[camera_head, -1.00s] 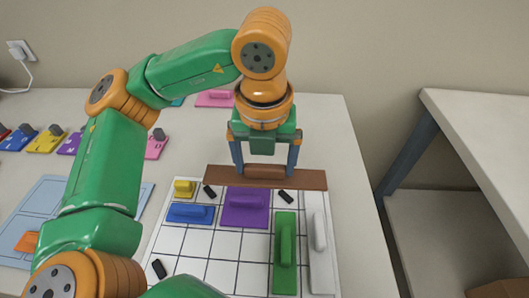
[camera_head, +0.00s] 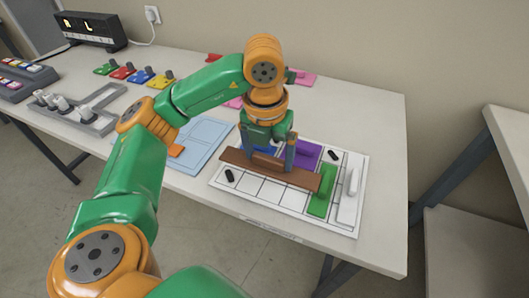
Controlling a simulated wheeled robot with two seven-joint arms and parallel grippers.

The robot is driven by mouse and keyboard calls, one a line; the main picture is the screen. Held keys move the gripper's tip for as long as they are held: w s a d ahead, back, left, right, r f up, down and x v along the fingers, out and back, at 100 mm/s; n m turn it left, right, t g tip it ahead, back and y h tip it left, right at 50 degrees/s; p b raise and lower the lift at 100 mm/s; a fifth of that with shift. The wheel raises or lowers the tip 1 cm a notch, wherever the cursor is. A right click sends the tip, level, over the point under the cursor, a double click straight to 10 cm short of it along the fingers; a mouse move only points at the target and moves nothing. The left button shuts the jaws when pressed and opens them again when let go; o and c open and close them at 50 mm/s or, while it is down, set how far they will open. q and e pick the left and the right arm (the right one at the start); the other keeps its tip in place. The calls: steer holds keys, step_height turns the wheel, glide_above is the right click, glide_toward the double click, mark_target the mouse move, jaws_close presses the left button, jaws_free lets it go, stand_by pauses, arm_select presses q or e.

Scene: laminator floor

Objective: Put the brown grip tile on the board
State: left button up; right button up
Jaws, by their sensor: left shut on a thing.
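The brown grip tile (camera_head: 300,179) is a long flat bar with a raised grip along its middle. My left gripper (camera_head: 268,164) is shut on that grip and holds the tile over the white gridded board (camera_head: 260,211). The tile spans the board's left and middle part, its right end near the green tile. I cannot tell how far it is above the board. The board carries a green tile (camera_head: 321,192), a white tile (camera_head: 349,196), a purple tile (camera_head: 308,153) and a blue tile, partly hidden by the gripper. My right gripper is not in view.
Black pieces (camera_head: 229,176) lie on the board. A light blue panel (camera_head: 209,138) with an orange tile (camera_head: 175,150) lies to its left. Colored tiles (camera_head: 140,76), a grey tray (camera_head: 92,118) and a black display box (camera_head: 93,29) stand farther left. Bare table is at right (camera_head: 388,150).

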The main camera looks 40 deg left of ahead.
arm_select(q)
steer(key=w+a+f, duration=0.1)
steer(key=w+f, duration=0.1)
steer(key=w+a+f+p, duration=0.1)
steer(key=w+f, duration=0.1)
steer(key=w+a+f+p, duration=0.1)
steer(key=w+a+f, duration=0.1)
steer(key=f, duration=0.1)
steer(key=shift+a+f, duration=0.1)
step_height(320, 180, down, 3)
steer(key=shift+w+p, duration=0.15)
steer(key=shift+p, duration=0.15)
steer(key=shift+f, duration=0.15)
steer(key=o, duration=1.5)
steer(key=shift+o, duration=0.2)
steer(key=shift+r, duration=0.4)
step_height(320, 180, up, 12)
steer(key=s+b, duration=0.1)
steer(key=shift+s+d+f, duration=0.2)
steer(key=shift+s+d, duration=0.05)
